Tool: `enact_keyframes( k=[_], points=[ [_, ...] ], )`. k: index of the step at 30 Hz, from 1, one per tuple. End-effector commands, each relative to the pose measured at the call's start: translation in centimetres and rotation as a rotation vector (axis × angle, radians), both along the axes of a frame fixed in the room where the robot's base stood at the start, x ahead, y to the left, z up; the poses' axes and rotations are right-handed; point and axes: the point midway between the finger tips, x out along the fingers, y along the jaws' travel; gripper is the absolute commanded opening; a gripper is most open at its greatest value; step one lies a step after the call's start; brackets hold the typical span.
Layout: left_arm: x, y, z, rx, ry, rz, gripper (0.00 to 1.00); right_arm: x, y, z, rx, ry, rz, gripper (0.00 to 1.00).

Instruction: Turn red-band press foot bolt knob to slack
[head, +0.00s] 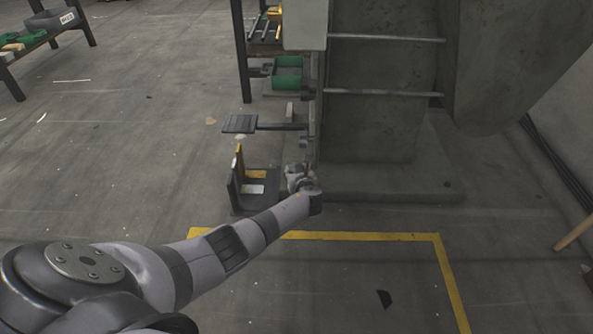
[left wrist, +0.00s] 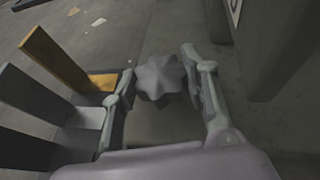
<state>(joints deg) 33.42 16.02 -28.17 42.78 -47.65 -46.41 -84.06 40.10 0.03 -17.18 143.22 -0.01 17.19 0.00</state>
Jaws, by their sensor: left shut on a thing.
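The star-shaped grey knob (left wrist: 160,78) shows in the left wrist view, between the two fingers of my left gripper (left wrist: 158,66). The gripper is shut on the knob. In the head view my left gripper (head: 302,178) is low at the left side of the grey press (head: 370,110), close to its base, and mostly hides the knob. The foot pedal (head: 240,124) sticks out to the left above and behind the gripper. No red band shows in either view. My right gripper is not in view.
A dark open bracket with a yellow-edged plate (head: 239,160) stands on the floor just left of the gripper. Yellow floor tape (head: 370,236) runs in front of the press.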

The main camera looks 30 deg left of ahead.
Motion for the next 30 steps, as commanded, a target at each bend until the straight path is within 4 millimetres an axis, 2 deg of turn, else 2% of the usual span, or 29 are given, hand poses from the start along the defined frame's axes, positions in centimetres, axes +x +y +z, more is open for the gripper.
enact_keyframes(
  k=[7,8,16,30],
  points=[
    [-0.03,0.04,-0.02,0.0,0.0,0.0,0.14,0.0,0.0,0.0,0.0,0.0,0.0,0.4],
    [-0.03,0.04,-0.03,-0.001,0.001,0.0,0.43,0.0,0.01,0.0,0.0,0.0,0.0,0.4],
    [-0.02,0.04,-0.03,0.0,0.0,0.0,0.61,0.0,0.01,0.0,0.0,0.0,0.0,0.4],
    [-0.47,-0.39,0.18,0.0,0.0,-0.002,0.62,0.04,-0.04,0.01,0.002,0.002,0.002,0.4]
  ],
)
